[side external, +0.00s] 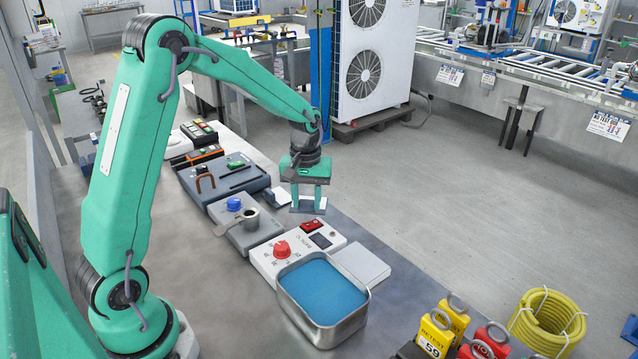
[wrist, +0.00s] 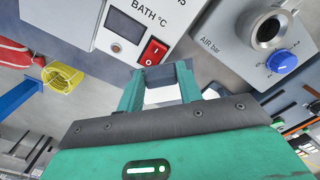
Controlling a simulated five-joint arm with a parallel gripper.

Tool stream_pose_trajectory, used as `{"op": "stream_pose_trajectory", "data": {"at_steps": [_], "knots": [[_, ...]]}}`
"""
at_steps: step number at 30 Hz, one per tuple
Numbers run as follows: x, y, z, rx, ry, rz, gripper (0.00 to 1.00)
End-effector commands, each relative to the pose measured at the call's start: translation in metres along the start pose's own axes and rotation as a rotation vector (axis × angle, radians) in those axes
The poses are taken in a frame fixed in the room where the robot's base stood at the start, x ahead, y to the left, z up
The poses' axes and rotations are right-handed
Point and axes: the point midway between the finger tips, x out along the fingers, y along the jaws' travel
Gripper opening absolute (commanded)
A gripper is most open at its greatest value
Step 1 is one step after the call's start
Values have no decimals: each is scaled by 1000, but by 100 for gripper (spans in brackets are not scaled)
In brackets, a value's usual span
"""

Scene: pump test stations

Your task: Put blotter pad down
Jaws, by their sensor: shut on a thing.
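My gripper (side external: 308,207) is over the right edge of the bench, fingers pointing down, beside the test boxes. It is shut on a thin grey-blue piece, seen edge-on between the fingertips, which seems to be the blotter pad (wrist: 163,73). The fingers hide much of it, and I cannot tell whether it touches the bench. In the side view, a pale square plate (side external: 362,262) lies beside the bath controller (side external: 297,252), and a small white piece (side external: 278,197) lies left of my gripper.
A metal basin of blue liquid (side external: 322,287) stands at the front. An air unit with a blue knob (side external: 235,205) and metal cup stands left of my gripper. Yellow and red tags (side external: 440,325) and a coiled yellow hose (side external: 548,322) are front right. Open floor lies beyond the bench.

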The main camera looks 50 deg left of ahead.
Motion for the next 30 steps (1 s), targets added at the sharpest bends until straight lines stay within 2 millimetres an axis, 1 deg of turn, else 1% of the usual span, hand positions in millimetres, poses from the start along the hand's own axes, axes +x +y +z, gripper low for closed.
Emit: {"op": "stream_pose_trajectory", "data": {"at_steps": [1, 6, 12, 20, 23, 30], "knots": [[6, -6, -8, -3, -2, -1, 10], [21, -19, -29, -2, -1, -1, 10], [31, -28, -44, 0, 0, 0, 10], [34, -29, -45, 1, 0, 0, 10], [40, -29, -45, 1, -2, -1, 10], [66, -29, -44, 1, -2, -1, 10]]}}
